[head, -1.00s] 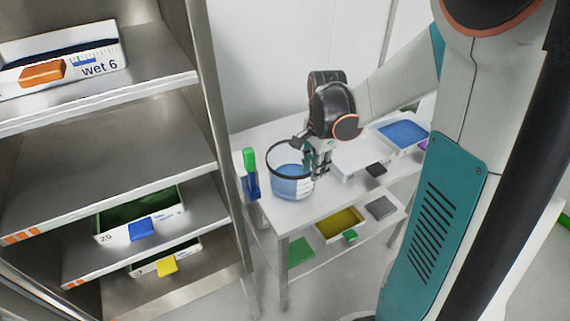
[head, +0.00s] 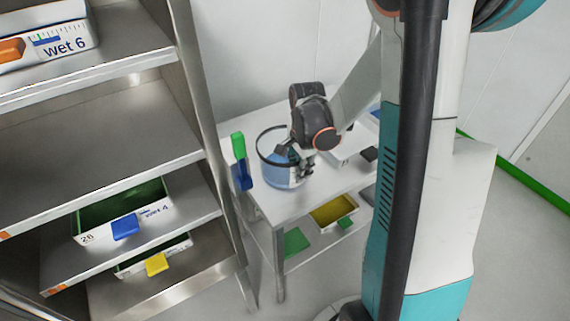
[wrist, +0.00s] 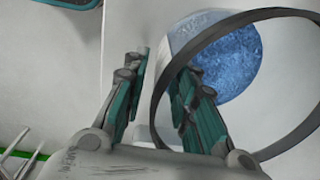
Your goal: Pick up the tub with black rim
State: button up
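The tub with black rim (head: 276,178) stands on the white table, with clear walls and blue contents. My gripper (head: 300,160) is at its right side, with the fingers low near the rim. In the wrist view my gripper (wrist: 160,85) has its two fingers apart, with a gap between them. The left edge of the tub's dark rim (wrist: 240,17) passes through this gap, one finger over the inside and one outside. The blue contents (wrist: 228,60) show inside the ring. Whether a finger touches the wall cannot be told.
A green and blue upright object (head: 240,160) stands close left of the tub on the table (head: 295,208). A white tray (head: 350,148) lies to the right, partly behind my arm. A steel shelf rack (head: 190,120) with labelled bins rises at the left.

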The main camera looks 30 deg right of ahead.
aim_at(297, 185)
jog(key=f+b, duration=0.1)
jog(key=f, duration=0.1)
jog(key=f+b, duration=0.1)
jog(key=f, duration=0.1)
jog(key=shift+w+a+f, duration=0.15)
jog(key=shift+w+f, duration=0.05)
jog(key=shift+r, duration=0.1)
grip_shut()
notch_tip(297, 185, up, 20)
jog(key=p, duration=0.7)
